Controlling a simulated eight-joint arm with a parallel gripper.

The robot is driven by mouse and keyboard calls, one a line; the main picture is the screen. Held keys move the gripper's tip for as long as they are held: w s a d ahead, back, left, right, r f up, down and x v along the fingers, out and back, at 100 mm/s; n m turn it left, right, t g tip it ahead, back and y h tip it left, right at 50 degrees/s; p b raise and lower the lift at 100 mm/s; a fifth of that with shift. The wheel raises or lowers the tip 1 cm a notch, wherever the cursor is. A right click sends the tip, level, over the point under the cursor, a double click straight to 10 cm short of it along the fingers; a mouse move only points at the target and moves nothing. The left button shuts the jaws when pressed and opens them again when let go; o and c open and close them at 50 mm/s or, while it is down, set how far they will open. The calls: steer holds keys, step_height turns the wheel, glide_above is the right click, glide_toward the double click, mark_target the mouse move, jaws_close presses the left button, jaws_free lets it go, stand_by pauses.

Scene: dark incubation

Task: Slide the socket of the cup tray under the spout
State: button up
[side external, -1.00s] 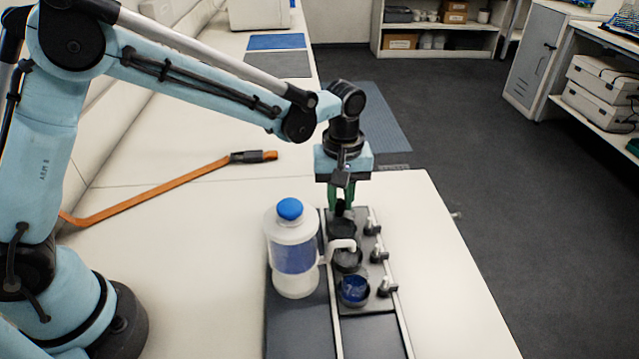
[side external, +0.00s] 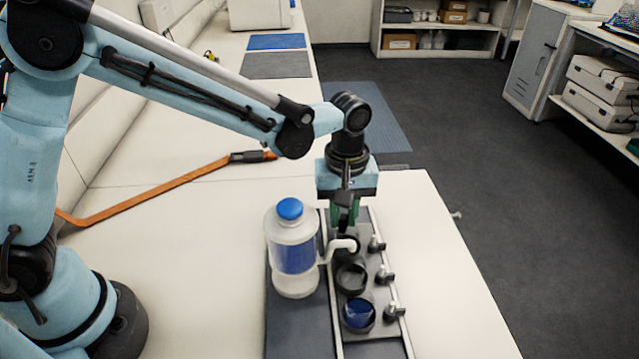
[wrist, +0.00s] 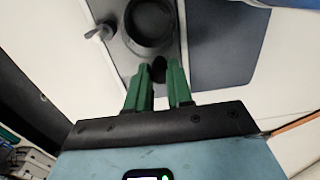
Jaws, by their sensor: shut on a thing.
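The grey cup tray (side external: 368,262) lies between two pale rails and has a row of black round sockets. The nearest socket (side external: 358,314) holds something blue, and the middle socket (side external: 352,278) looks empty. The far socket (wrist: 150,24) is at the white spout (side external: 343,244) in the side view, partly hidden by it; exact alignment cannot be told. The spout comes from a clear bottle (side external: 294,255) with a blue cap. My gripper (side external: 343,222) points down at the tray's far end. Its green fingers (wrist: 158,80) are shut on a small black knob (wrist: 158,68) beside the far socket.
Several small side knobs (side external: 385,275) stand along the tray's right edge. The bottle stands close on the left on a dark base (side external: 298,325). An orange-brown bar (side external: 160,190) lies on the bench to the left. The bench's right side is clear.

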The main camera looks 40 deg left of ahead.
mark_target(347, 230)
steer(key=shift+s+d, duration=1.45)
steer(key=shift+s, duration=0.05)
steer(key=o, duration=0.6)
steer(key=shift+w+a, duration=2.15)
steer(key=shift+w, duration=0.05)
